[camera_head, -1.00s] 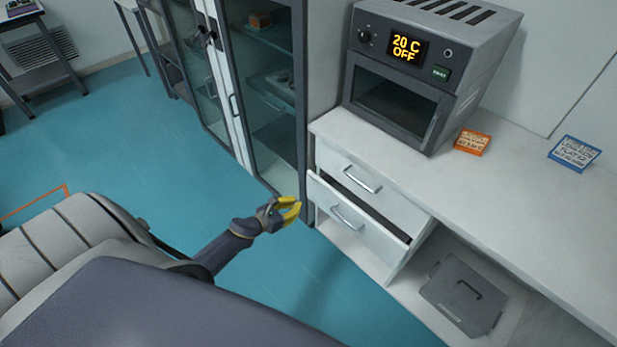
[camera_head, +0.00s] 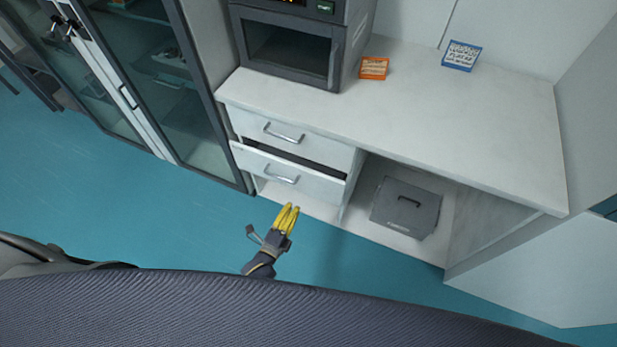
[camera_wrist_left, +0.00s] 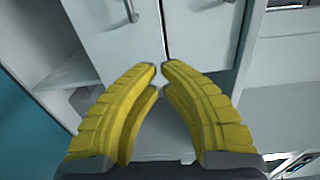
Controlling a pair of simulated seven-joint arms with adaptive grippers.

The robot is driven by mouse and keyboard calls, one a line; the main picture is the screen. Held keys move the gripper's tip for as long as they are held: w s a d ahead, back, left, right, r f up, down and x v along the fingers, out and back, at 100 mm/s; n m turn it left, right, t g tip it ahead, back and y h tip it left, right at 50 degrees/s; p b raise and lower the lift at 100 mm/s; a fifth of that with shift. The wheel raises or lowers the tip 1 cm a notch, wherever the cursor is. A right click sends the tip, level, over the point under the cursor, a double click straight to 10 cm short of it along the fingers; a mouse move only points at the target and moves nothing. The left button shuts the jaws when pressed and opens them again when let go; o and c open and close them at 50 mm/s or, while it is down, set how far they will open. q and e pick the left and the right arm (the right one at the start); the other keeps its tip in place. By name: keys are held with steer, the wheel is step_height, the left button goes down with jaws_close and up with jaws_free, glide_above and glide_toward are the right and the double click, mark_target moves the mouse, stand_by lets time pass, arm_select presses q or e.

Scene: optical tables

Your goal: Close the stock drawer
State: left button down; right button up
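The stock drawer is the lower white drawer (camera_head: 315,183) under the counter. It stands partly pulled out, with a dark gap above its front, and has a metal handle (camera_head: 281,174). The upper drawer (camera_head: 325,148) looks flush. My left gripper (camera_head: 290,207) has yellow fingers and is just below and in front of the lower drawer, apart from it as far as I can tell. In the left wrist view its fingertips (camera_wrist_left: 160,68) nearly meet with nothing between them, and the lower drawer's front (camera_wrist_left: 112,38) shows beyond. My right gripper is not in view.
A grey lidded box (camera_head: 405,208) sits in the open bay right of the drawers. A dark-framed oven (camera_head: 290,50) and orange (camera_head: 373,68) and blue (camera_head: 461,55) cards are on the counter (camera_head: 450,130). A glass cabinet (camera_head: 170,80) stands left. The floor in front is clear.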

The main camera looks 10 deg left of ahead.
arm_select(q)
glide_toward(310, 173)
steer(key=shift+n, duration=0.4)
steer(key=x, duration=0.8)
steer(key=shift+d, duration=0.1)
steer(key=shift+w, duration=0.1)
